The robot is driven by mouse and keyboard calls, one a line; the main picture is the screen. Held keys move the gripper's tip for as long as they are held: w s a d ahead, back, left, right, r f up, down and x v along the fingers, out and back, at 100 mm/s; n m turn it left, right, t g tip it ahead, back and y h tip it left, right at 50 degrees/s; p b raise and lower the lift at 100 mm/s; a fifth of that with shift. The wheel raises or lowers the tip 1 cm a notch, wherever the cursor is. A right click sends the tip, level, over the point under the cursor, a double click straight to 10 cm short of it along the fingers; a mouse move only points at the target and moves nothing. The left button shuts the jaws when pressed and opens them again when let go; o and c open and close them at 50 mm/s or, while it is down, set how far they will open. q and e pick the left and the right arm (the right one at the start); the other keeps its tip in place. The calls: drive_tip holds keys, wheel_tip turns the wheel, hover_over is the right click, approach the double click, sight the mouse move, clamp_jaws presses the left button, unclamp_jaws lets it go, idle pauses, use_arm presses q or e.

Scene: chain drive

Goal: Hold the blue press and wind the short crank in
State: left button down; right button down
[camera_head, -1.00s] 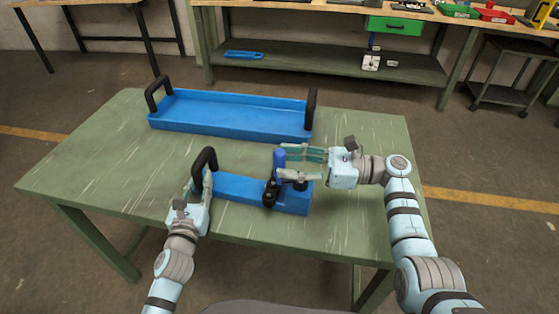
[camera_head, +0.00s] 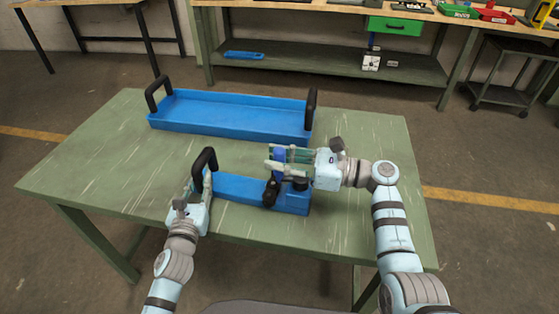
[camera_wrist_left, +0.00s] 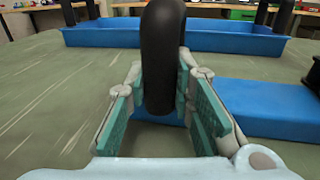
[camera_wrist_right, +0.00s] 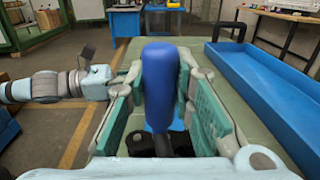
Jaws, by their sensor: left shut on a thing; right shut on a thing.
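The blue press (camera_head: 236,188) is a low blue base near the table's front, with an upright black handle (camera_head: 206,158) at its left end. My left gripper (camera_head: 205,182) is shut on that handle; the left wrist view shows the black handle (camera_wrist_left: 162,60) between its fingers. The short crank (camera_head: 271,190) is at the base's right end, with black parts and an upright blue grip (camera_head: 278,154). My right gripper (camera_head: 268,163) is shut on this grip, coming from the right. The grip (camera_wrist_right: 160,85) stands between its fingers in the right wrist view, and they partly hide it in the head view.
A long blue tray (camera_head: 230,127) with black handles at both ends lies behind the press on the green table (camera_head: 110,175). The table is clear on the left and at the right corner. A workbench with a shelf (camera_head: 320,64) stands behind.

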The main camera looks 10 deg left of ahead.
drive_tip(key=m+t, duration=0.1)
drive_tip(key=t, duration=0.1)
drive_tip(key=w+m+t+h, duration=0.1)
drive_tip(key=m+t, duration=0.1)
drive_tip(key=t, duration=0.1)
drive_tip(key=shift+w, duration=0.2)
drive_tip(key=c, duration=1.4)
unclamp_jaws()
drive_tip(key=shift+o, duration=0.2)
drive_tip(key=shift+d, duration=0.15)
drive_tip(key=v, duration=1.2)
